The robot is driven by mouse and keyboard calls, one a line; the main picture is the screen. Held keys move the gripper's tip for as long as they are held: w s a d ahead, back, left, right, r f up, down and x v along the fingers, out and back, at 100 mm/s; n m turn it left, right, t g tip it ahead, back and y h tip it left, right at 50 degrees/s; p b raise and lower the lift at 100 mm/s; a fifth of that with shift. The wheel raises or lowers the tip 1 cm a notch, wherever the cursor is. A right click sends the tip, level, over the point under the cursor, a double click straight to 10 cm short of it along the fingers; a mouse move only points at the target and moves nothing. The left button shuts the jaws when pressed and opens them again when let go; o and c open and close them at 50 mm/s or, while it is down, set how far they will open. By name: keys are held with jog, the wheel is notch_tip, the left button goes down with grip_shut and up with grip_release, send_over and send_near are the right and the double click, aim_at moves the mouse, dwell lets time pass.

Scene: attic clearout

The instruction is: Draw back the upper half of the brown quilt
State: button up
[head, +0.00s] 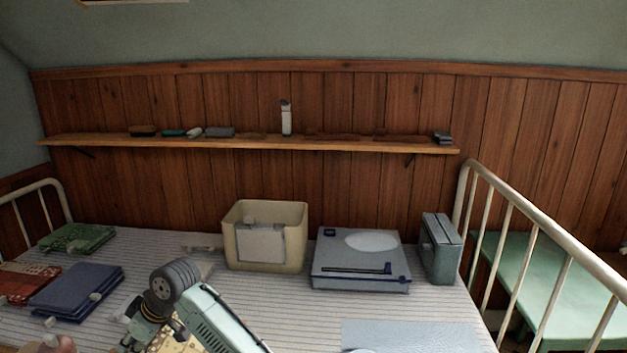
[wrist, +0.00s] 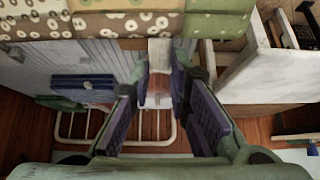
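The brown quilt (wrist: 115,24) runs along the top of the wrist view, with brown and cream patches of ring patterns and green bands. In the head view only a small patterned patch shows beside my arm at the bottom edge. My gripper (wrist: 161,62) points at the quilt's edge, with one purple-padded finger on each side of a pale tab (wrist: 159,50). The tab sits between the fingertips at that edge. I cannot tell whether the fingers press on it. In the head view my arm hides the fingertips.
On the striped mattress are a folded blue blanket (head: 78,290), a green folded cloth (head: 77,238), a cream bin (head: 265,234), a grey-blue flat case (head: 361,258) and a green-grey box (head: 441,248). A white metal bed rail (head: 540,238) stands at right. A wall shelf (head: 250,144) holds small items.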

jog(key=shift+r, duration=0.1)
jog(key=shift+s+d+r+y+p, duration=0.15)
jog(key=shift+d+r+y+p, duration=0.25)
jog(key=shift+d+r, duration=0.9)
jog(key=shift+s+d+r+y, duration=0.1)
jog(key=shift+d+r+y, duration=0.25)
jog(key=shift+d+r, duration=0.25)
jog(key=shift+d+r+y, duration=0.35)
jog(key=shift+d+r, duration=0.05)
jog(key=shift+d, duration=0.4)
jog(key=shift+s+d+r+y, duration=0.1)
jog(key=shift+d+r+y, duration=0.15)
jog(key=shift+d+r, duration=0.35)
jog(key=shift+d+r+y, duration=0.25)
jog(key=shift+d, duration=0.65)
